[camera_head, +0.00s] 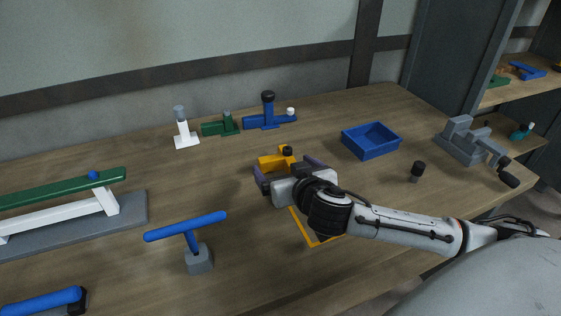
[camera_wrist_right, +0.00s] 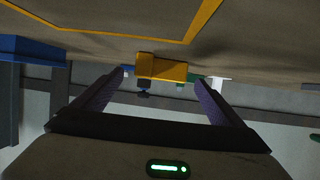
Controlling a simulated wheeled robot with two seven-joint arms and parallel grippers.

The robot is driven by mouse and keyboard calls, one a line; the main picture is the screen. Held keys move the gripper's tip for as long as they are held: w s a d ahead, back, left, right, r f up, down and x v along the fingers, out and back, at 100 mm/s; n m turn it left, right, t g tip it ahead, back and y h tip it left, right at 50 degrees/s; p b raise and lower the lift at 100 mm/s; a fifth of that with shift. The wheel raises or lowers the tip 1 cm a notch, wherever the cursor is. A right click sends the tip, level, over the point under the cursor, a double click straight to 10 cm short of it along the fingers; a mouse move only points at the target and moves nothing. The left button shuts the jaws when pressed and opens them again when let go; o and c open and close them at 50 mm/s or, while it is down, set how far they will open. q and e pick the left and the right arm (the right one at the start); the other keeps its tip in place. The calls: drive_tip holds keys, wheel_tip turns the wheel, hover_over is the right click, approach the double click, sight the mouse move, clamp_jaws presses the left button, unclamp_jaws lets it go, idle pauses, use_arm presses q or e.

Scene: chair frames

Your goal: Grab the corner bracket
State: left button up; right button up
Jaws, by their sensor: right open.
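The corner bracket appears to be the yellow piece (camera_head: 272,162) with a dark knob, on the table just beyond my right gripper (camera_head: 289,169). My right gripper is open, its purple fingers apart on either side of the yellow piece. In the right wrist view the yellow piece (camera_wrist_right: 165,69) shows between and just beyond the fingertips of the right gripper (camera_wrist_right: 158,77), with no clear contact. Part of the piece is hidden by the gripper in the head view. My left gripper is not in view.
White, green (camera_head: 221,126) and blue (camera_head: 266,119) parts stand at the back. A blue T-handle (camera_head: 187,228) and green-topped frame (camera_head: 62,190) are left. An orange outline (camera_head: 304,232) marks the table.

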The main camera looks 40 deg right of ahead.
sight(277, 162)
drive_tip(key=x, duration=0.4)
drive_tip(key=shift+w+a, duration=0.2)
drive_tip(key=c, duration=1.2)
drive_tip(key=shift+c, duration=0.6)
